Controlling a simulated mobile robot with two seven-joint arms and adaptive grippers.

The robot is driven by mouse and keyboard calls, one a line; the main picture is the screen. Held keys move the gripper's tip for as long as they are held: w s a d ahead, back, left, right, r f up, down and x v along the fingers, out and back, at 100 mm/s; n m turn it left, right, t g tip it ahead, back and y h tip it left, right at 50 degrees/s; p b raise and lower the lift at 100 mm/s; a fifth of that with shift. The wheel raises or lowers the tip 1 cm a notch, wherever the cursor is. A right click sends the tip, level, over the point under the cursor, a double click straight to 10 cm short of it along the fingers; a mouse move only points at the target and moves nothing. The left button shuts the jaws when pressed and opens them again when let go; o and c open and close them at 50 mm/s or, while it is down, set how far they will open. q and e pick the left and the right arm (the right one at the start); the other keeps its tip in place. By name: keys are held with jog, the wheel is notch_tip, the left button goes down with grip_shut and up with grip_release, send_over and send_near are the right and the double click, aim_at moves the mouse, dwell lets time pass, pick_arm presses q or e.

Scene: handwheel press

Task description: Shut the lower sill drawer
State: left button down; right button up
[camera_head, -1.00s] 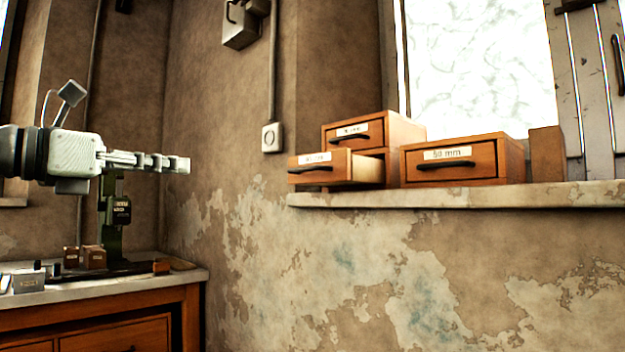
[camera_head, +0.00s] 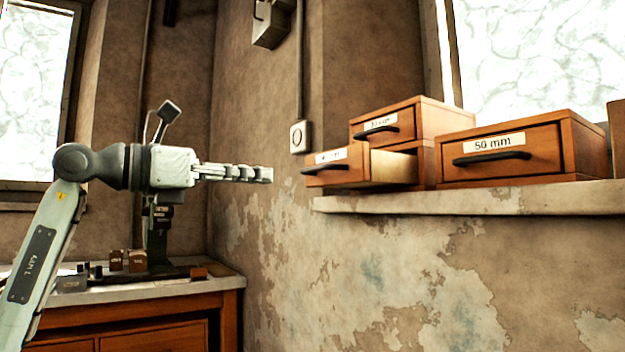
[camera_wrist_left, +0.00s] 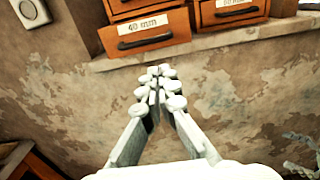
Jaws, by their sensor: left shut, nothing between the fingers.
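The lower sill drawer (camera_head: 336,166) is a wooden box drawer with a dark bar handle and a white label, standing pulled out of its two-drawer cabinet on the sill. In the left wrist view the lower drawer (camera_wrist_left: 146,34) reads "40 mm" and lies above and beyond the fingertips. The upper drawer (camera_head: 383,127) of that cabinet looks shut. My left gripper (camera_head: 268,174) is shut and empty, pointing right, left of the drawer front and apart from it in the head view. It also shows in the left wrist view (camera_wrist_left: 160,72).
A "50 mm" drawer cabinet (camera_head: 510,150) stands right of the open one on the stone sill (camera_head: 480,201). A wooden bench (camera_head: 110,295) with a green press and small blocks is at lower left. A wall socket (camera_head: 299,137) sits left of the drawers.

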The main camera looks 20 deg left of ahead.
aim_at(339, 179)
pick_arm(q)
jog(key=p+x, duration=0.1)
jog(key=x, duration=1.2)
jog(key=shift+w+d, duration=0.1)
jog(key=shift+d, duration=0.05)
pick_arm(e)
notch_tip(339, 179, down, 6)
jog(key=d+g+h, duration=0.1)
jog(key=d+g, duration=0.1)
jog(key=shift+d+r+g+h, duration=0.2)
jog(key=shift+r+g+h, duration=0.1)
jog(key=shift+h, duration=0.1)
jog(key=shift+w, duration=0.1)
